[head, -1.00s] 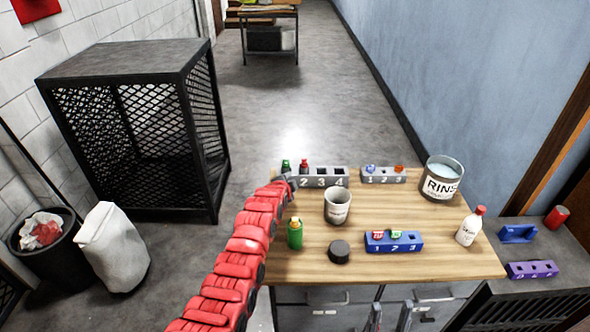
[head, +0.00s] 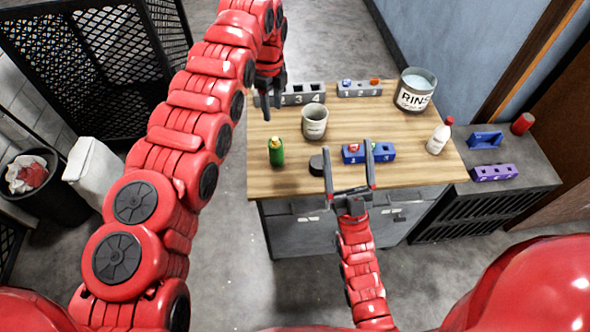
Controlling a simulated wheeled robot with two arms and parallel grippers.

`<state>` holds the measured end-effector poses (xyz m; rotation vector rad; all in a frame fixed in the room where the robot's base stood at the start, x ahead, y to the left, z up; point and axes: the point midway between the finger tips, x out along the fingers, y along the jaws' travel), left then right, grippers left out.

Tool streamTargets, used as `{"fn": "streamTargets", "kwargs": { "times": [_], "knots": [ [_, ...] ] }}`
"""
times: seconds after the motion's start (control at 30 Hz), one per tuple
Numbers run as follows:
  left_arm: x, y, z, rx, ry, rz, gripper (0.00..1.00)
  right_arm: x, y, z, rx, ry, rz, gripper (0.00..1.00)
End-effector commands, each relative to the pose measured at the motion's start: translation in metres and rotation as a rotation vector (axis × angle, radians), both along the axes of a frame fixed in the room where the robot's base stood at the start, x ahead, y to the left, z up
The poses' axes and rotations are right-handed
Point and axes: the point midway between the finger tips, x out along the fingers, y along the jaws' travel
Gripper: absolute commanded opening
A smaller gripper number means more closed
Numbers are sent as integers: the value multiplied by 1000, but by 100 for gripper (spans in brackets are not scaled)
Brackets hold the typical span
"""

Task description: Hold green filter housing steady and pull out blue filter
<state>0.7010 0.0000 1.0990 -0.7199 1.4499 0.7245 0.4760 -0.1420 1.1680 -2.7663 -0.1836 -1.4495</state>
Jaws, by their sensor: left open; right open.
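A green cylinder (head: 276,153), seemingly the filter housing, stands upright on the left of the wooden table with a small orange-yellow top. A small blue piece (head: 346,82) sits in the grey numbered block (head: 360,91) at the back; I cannot tell if it is the blue filter. My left gripper (head: 272,98) is open, pointing down above the table's back left, beyond the green cylinder, and hides part of another grey block (head: 305,96). My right gripper (head: 348,150) is open and empty at the table's front edge, its fingers overlapping the blue block in view.
A grey cup (head: 315,122), a dark round puck (head: 317,165), a blue numbered block (head: 383,152) with small pieces, a white bottle (head: 439,137) and a RINS tub (head: 415,91) stand on the table (head: 340,188). A side cabinet (head: 520,180) holds blue and purple blocks and a red can.

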Motion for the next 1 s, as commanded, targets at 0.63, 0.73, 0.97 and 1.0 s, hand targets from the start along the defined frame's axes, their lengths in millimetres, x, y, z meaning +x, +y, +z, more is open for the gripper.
{"fn": "streamTargets", "kwargs": {
  "times": [0.63, 0.73, 0.97, 1.0],
  "knots": [
    [1, 0, 0, -1, -3, 2, 50, 97, 76, -141, -159, 1035, 134, 92],
    [1, 0, 0, -1, -3, 2, 50, 90, 84, -164, -195, 1161, 141, 92],
    [1, 0, 0, -1, -3, 2, 50, 75, 92, -190, -244, 1314, 143, 92],
    [1, 0, 0, -1, -3, 2, 50, 74, 92, -193, -249, 1327, 142, 92]
  ]
}}
